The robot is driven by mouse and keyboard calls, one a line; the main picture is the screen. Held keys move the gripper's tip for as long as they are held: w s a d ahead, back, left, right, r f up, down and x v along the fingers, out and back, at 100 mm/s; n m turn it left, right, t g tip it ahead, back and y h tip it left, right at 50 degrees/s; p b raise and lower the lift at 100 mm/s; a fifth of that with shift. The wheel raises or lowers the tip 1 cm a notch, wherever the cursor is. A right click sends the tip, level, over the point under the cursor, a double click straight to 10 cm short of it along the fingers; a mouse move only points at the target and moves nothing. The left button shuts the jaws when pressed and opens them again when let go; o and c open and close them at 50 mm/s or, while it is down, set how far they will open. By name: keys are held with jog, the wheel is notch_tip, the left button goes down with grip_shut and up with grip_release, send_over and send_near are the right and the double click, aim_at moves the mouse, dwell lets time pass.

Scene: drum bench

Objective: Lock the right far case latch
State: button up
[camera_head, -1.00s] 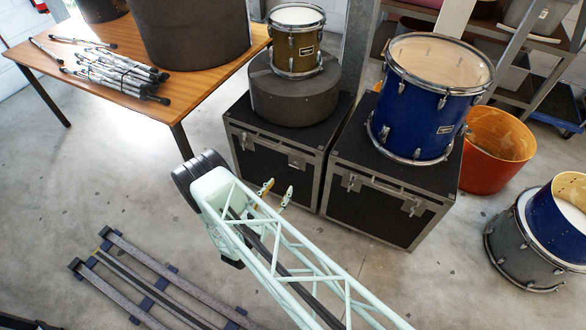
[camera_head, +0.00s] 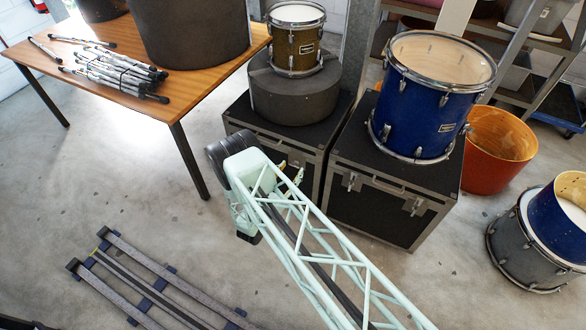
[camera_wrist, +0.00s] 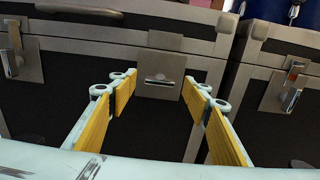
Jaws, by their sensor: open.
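Two black cases with grey metal edges stand side by side: the left case (camera_head: 237,115) and the right case (camera_head: 375,215). In the wrist view, a metal latch (camera_wrist: 160,75) on the left case's front, near its right end, lies ahead between my fingers; it has a plate and a horizontal handle. My gripper (camera_wrist: 160,98) is open and empty, with yellow pads on both sides of this latch and apart from it. In the head view my gripper (camera_head: 290,176) is in front of the left case. The right case's latch (camera_wrist: 290,92) shows at the right, its lever tilted outward.
A drum on a round dark case (camera_head: 293,93) stands on the left case, and a blue drum (camera_head: 425,100) on the right one. A wooden table (camera_head: 110,75) is at the left. Metal rails (camera_head: 150,285) lie on the floor. A carry handle (camera_wrist: 80,12) is at the upper left.

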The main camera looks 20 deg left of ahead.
aim_at(295, 164)
jog(key=shift+w+d, duration=0.15)
jog(key=shift+w, duration=1.1)
jog(key=c, duration=0.8)
jog(key=shift+c, duration=0.2)
